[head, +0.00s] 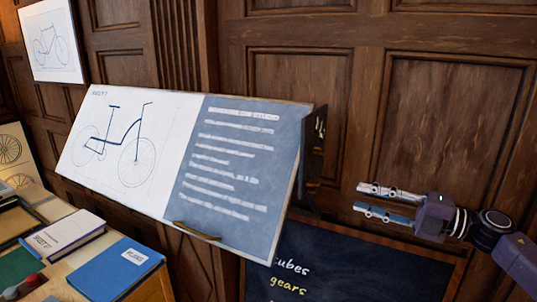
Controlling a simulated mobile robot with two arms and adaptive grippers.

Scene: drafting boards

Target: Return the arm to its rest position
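My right gripper (357,197) reaches in from the right edge of the head view. Its two fingers point left and lie parallel with a clear gap between them. Nothing is held between them. It is in front of the brown wood panelling, to the right of the drafting board (237,172) and apart from it in the picture. The board carries a bicycle drawing on its white left part and lines of pale writing on its blue right part. A brass handle (196,231) is at its lower edge. My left gripper does not show.
A dark chalkboard (340,265) with writing on it is below my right gripper. A desk at lower left holds a blue book (117,268) and a white-covered book (62,232). A framed bicycle drawing (50,42) hangs at upper left. The panelling (450,110) above the gripper is clear.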

